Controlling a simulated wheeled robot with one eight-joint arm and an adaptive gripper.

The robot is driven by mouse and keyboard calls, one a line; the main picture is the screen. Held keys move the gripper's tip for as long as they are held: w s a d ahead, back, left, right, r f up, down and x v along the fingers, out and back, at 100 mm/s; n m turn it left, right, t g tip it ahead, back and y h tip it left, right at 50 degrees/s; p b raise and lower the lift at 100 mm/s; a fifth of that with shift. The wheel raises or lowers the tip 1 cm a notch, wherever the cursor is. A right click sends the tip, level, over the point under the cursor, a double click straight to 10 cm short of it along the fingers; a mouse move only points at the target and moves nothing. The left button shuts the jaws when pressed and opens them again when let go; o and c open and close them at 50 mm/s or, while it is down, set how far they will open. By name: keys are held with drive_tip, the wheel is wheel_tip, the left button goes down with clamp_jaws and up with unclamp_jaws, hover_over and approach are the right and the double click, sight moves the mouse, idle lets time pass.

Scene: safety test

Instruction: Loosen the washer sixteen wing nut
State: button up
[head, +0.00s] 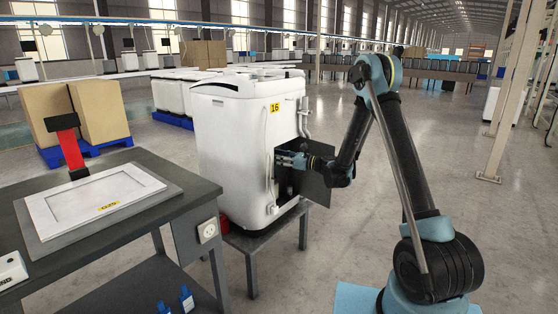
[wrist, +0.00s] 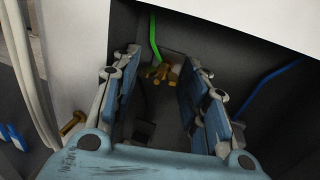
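The white washer (head: 235,135) with a yellow 16 label (head: 274,107) stands on a grey stand. My gripper (head: 284,158) reaches into the opening in its side, next to a dark open panel (head: 316,184). In the wrist view, a brass wing nut (wrist: 162,74) sits on the dark inner wall, with a green wire (wrist: 153,35) running up from it. My gripper (wrist: 162,66) is open, with a blue-grey finger on each side of the wing nut in the picture. No finger visibly touches it; the remaining depth is unclear.
A brass bolt (wrist: 73,122) is left of the fingers; a blue wire (wrist: 265,85) hangs at the right. Pale hoses (wrist: 28,75) run at far left. A workbench (head: 175,195) with a white panel (head: 75,212) stands left of the washer. The floor at right is clear.

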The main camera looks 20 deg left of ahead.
clamp_jaws()
drive_tip(key=shift+s, duration=0.1)
drive_tip(key=shift+s+n, duration=0.1)
drive_tip(key=shift+n, duration=0.2)
drive_tip(key=shift+s+a+n+t+h, duration=0.1)
drive_tip(key=shift+n+t+h, duration=0.8)
drive_tip(key=shift+n, duration=2.9)
drive_tip(key=shift+s+n+t+h, duration=0.1)
drive_tip(key=shift+n+t+h, duration=0.75)
drive_tip(key=shift+n, duration=2.95)
drive_tip(key=shift+s+a+n+t+h, duration=0.1)
drive_tip(key=shift+n+t+h, duration=0.25)
drive_tip(key=shift+n+t, duration=2.25)
drive_tip(key=n+g, duration=0.2)
drive_tip(key=shift+d+r+n, duration=0.1)
drive_tip(key=shift+n, duration=0.3)
